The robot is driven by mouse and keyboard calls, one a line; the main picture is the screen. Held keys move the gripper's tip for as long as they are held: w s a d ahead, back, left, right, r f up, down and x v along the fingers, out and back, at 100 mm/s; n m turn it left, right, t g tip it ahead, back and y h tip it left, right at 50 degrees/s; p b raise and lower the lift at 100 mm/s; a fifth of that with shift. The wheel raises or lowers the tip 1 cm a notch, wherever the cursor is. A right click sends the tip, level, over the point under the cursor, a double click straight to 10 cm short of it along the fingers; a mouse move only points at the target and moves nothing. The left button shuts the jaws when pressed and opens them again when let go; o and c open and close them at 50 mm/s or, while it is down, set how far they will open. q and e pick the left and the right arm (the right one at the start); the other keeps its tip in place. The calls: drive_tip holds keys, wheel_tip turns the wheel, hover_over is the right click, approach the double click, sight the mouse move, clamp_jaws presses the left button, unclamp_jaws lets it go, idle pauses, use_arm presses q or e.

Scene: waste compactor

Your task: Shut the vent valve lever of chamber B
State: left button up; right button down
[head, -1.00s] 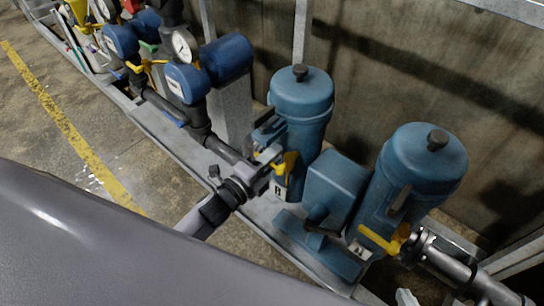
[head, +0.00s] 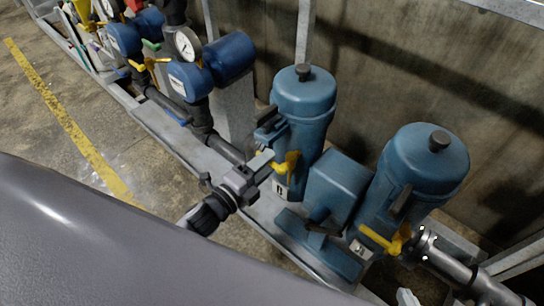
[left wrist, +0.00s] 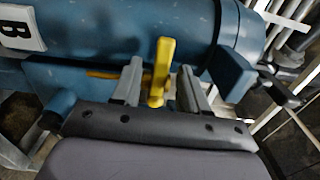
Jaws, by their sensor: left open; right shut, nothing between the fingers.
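Chamber B is the left blue cylinder (head: 304,100), with a white label low on its front; the label reads B in the left wrist view (left wrist: 20,28). Its yellow vent valve lever (head: 287,164) sticks out near the label. My left gripper (head: 268,160) is open just left of this lever. In the left wrist view the lever (left wrist: 161,65) stands between the two spread fingers (left wrist: 160,82), with gaps visible on both sides.
A blue box (head: 335,187) stands between the cylinders on a grey metal base. Dark pipes, blue housings (head: 228,56) and a gauge (head: 187,43) lie to the left. A concrete wall is behind. Open floor with a yellow line (head: 75,130) is at left.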

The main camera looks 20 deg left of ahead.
use_arm(q)
drive_tip(key=shift+v, duration=1.85)
drive_tip(key=s+r+n+g+y+p, duration=0.1)
drive_tip(key=s+n+g+y+p, duration=0.3)
drive_tip(key=s+n+p, duration=0.6)
drive_tip(key=s+n+g, duration=0.2)
drive_tip(key=s+n, duration=0.1)
drive_tip(key=n, duration=0.6)
drive_tip(key=shift+s+a+r+n, duration=0.25)
drive_tip(key=shift+s+n, duration=0.05)
drive_tip(key=shift+n, duration=0.1)
